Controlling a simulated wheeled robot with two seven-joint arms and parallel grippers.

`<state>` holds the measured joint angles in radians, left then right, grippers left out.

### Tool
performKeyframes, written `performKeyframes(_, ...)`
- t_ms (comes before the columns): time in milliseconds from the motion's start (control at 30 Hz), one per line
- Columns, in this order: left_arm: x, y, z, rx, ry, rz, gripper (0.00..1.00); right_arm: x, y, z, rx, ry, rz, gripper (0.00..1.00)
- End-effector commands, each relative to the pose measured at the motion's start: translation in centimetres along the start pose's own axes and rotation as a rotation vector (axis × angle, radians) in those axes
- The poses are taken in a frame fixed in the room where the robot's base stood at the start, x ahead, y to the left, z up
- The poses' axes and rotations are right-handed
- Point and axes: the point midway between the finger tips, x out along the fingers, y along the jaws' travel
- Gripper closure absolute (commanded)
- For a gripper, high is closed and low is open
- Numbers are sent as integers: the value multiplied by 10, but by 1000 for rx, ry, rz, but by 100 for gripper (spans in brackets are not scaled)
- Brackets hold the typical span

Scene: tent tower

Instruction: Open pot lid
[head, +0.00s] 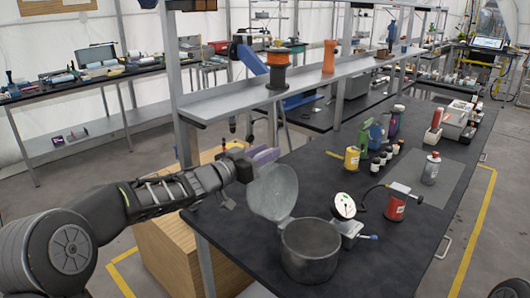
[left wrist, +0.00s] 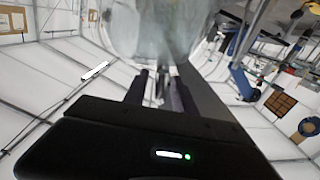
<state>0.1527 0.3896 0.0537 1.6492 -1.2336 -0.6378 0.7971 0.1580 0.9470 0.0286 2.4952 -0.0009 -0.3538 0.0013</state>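A grey metal pot (head: 310,255) stands on the near part of the dark workbench. Its round lid (head: 272,192) is tilted up steeply at the pot's left rim, so the pot's mouth is uncovered. My left gripper (head: 264,157) is just above the lid's upper edge. In the left wrist view its two fingers (left wrist: 158,90) stand apart, with the blurred, shiny lid (left wrist: 165,28) just beyond their tips. Whether the fingers touch the lid is unclear.
Right of the pot, a dial gauge (head: 344,207) and a red canister (head: 396,204) stand close by. A yellow can (head: 352,158) and several small bottles are farther back. A raised metal shelf (head: 300,82) runs behind the lid. The bench front right of the pot is clear.

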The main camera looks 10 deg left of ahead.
Motion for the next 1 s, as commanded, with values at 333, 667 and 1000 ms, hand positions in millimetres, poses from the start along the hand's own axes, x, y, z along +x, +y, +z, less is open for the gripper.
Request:
performKeyframes(333, 0, 0, 0, 0, 0, -1, 97, 0, 0, 0, 0, 0, 0, 64)
performKeyframes(667, -1, -1, 0, 1, 0, -1, 100, 0, 0, 0, 0, 0, 0, 64)
performKeyframes(1000, -1, -1, 0, 2, 0, -2, 100, 0, 0, 0, 0, 0, 0, 64)
